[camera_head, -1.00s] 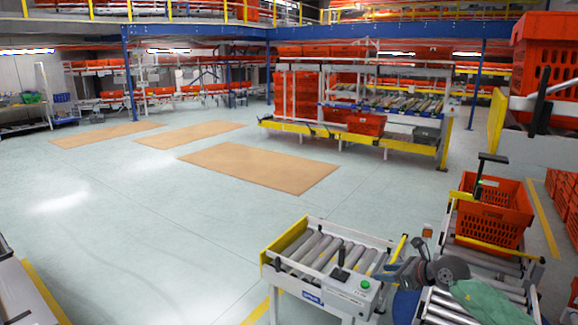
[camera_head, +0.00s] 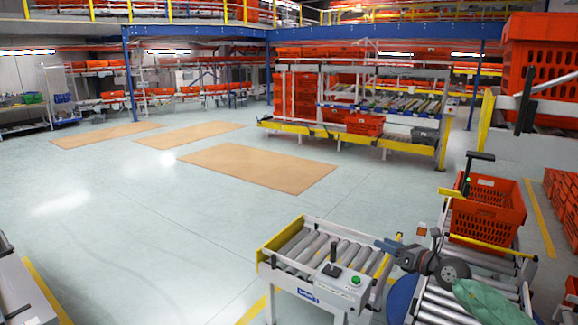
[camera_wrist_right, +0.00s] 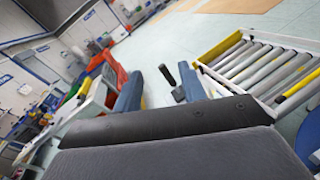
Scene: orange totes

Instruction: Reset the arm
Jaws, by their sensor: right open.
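My right gripper (camera_head: 392,249) is above the right end of the short roller conveyor (camera_head: 262,262) in the head view. Its two blue fingers also show in the right wrist view (camera_wrist_right: 160,91), spread apart with nothing between them. A dark upright post stands beyond the gap in that view. My left gripper is not in the head view.
An orange tote (camera_head: 487,208) sits on the roller line at the right, beside my right arm. A control box with a green button (camera_head: 356,280) is on the short conveyor's near side. The floor (camera_head: 170,220) to the left is clear.

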